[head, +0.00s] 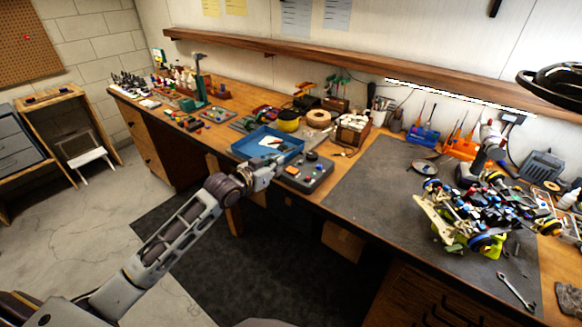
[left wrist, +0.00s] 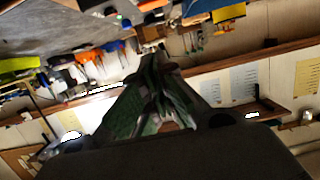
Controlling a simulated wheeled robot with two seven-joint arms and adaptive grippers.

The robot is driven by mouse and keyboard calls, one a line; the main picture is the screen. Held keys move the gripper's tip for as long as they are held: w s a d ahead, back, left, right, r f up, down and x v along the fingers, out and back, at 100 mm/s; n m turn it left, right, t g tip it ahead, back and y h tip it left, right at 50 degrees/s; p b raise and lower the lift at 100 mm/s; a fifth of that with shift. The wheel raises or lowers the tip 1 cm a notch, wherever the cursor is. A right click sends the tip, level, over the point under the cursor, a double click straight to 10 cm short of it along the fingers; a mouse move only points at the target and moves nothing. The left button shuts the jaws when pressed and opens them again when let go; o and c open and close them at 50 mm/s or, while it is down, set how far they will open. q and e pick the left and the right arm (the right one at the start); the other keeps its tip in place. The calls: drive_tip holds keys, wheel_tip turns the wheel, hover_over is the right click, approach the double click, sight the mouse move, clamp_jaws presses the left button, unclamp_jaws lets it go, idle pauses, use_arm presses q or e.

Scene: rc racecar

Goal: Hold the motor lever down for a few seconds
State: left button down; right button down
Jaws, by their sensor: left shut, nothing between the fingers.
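A dark grey control box (head: 306,173) with small coloured buttons and a black knob stands at the bench's front edge, left of the grey mat. It seems to be the motor control; I cannot clearly make out its lever. My left gripper (head: 272,166) is at the box's left end, just in front of the blue tray, shut and empty. I cannot tell whether it touches the box. In the left wrist view the closed fingers (left wrist: 153,60) point toward the blurred bench items. My right gripper is not in view.
A blue tray (head: 251,147) with a few items lies behind my gripper. A grey mat (head: 372,191) is mostly clear, with the partly built racecar (head: 470,217) on its right. A wooden box (head: 351,130) with tools stands behind the control box.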

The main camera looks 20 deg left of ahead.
use_arm(q)
hover_over(292, 170)
drive_tip(key=s, duration=0.2)
drive_tip(key=shift+s+d+f+p, duration=0.1)
drive_tip(key=shift+f+p, duration=0.1)
drive_tip(key=shift+f, duration=0.3)
drive_tip(key=shift+s+f+p, duration=0.1)
drive_tip(key=shift+f+p, duration=0.05)
drive_tip(key=shift+f, duration=0.3)
drive_tip(key=shift+w+f, duration=0.15)
drive_tip(key=shift+f, duration=1.95)
drive_tip(key=shift+d+f, duration=0.1)
